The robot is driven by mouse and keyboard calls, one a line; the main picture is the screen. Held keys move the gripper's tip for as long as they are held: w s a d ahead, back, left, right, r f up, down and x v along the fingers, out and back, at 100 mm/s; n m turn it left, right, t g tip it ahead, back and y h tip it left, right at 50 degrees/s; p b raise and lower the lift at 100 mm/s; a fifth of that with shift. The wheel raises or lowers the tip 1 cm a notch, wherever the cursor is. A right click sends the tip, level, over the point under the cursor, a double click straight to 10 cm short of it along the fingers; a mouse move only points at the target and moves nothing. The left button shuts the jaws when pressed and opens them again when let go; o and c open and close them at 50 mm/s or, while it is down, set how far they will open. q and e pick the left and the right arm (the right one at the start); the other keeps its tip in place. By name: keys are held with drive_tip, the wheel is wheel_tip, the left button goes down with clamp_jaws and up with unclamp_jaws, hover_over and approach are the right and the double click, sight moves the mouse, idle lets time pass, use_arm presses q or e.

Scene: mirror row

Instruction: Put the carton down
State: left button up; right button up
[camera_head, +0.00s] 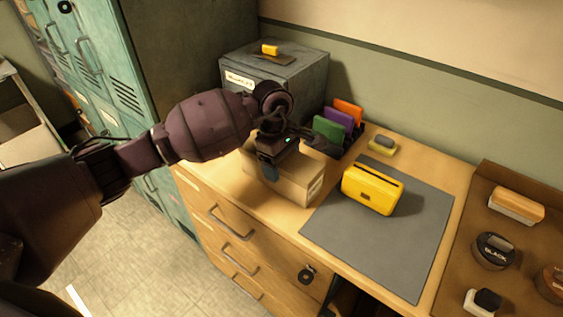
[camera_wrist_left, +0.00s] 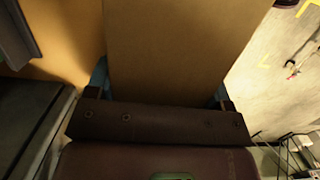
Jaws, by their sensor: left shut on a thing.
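The carton (camera_head: 298,184) is a plain tan cardboard box at the left part of the wooden desk. My left gripper (camera_head: 283,158) is above it and shut on it, a blue-padded finger showing against its near side. The carton is at or just above the desk top; I cannot tell if its bottom touches. In the left wrist view the carton (camera_wrist_left: 180,45) fills the middle, between the blue fingers of the gripper (camera_wrist_left: 160,88). My gripper hides part of the carton's top. My right gripper is not in view.
A yellow case (camera_head: 372,192) stands on a grey mat (camera_head: 390,250) to the right. A grey metal box (camera_head: 300,68) and a rack of colored folders (camera_head: 335,127) are behind the carton. A brown tray (camera_head: 455,265) with stamps and round tins is far right. The mat's front is clear.

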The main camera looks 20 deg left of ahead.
use_arm(q)
drive_tip(key=shift+f, duration=0.1)
drive_tip(key=o, duration=1.1)
drive_tip(key=r, duration=0.4)
drive_tip(key=a+r, duration=0.1)
drive_tip(key=r, duration=0.7)
drive_tip(key=shift+w+a+r, duration=0.1)
drive_tip(key=shift+w+a, duration=0.2)
drive_tip(key=shift+w, duration=0.05)
